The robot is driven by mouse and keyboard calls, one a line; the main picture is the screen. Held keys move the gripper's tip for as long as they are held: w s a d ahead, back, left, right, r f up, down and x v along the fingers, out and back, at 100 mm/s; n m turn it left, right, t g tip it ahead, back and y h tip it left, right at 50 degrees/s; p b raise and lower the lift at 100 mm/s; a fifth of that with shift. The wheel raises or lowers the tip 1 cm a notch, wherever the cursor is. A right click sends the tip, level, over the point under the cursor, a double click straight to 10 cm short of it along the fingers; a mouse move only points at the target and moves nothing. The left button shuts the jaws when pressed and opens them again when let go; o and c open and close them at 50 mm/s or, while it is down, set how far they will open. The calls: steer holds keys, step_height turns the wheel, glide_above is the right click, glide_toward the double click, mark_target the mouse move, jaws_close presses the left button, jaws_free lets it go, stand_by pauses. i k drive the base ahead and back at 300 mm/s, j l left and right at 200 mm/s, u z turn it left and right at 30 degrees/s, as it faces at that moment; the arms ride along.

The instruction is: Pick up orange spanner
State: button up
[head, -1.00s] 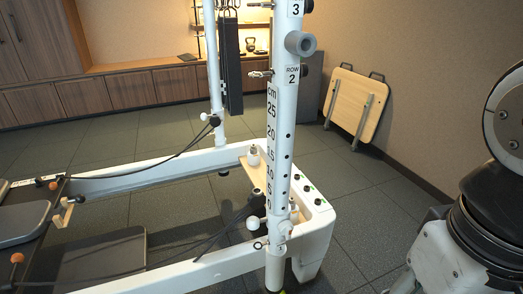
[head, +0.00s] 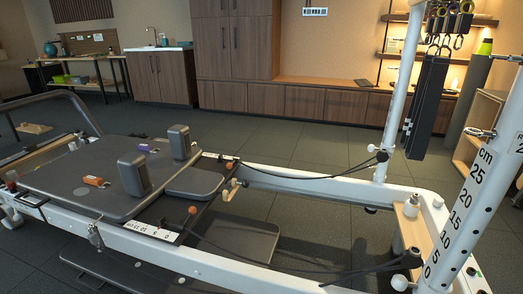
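I cannot make out a clear orange spanner. A small orange object (head: 96,181) lies on the dark padded carriage (head: 60,190) at the left of the head view. It is too small to tell what it is. My gripper is not in view, and no part of my arm shows now.
The white reformer frame (head: 300,184) fills the foreground, with a white upright post (head: 476,205) at right. Shoulder blocks (head: 133,175) and a purple object (head: 145,148) are on the carriage. A workbench (head: 85,68) with small items stands back left. Floor behind the frame is clear.

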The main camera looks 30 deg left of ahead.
mark_target(96, 181)
steer(key=u, duration=2)
steer(key=i+j, duration=0.25)
steer(key=i, duration=0.25)
steer(key=i+j, duration=0.3)
steer(key=i, duration=0.25)
steer(key=i+j, duration=0.25)
steer(key=i, duration=0.25)
steer(key=i+j, duration=0.3)
steer(key=i, duration=0.2)
steer(key=l+z, duration=0.05)
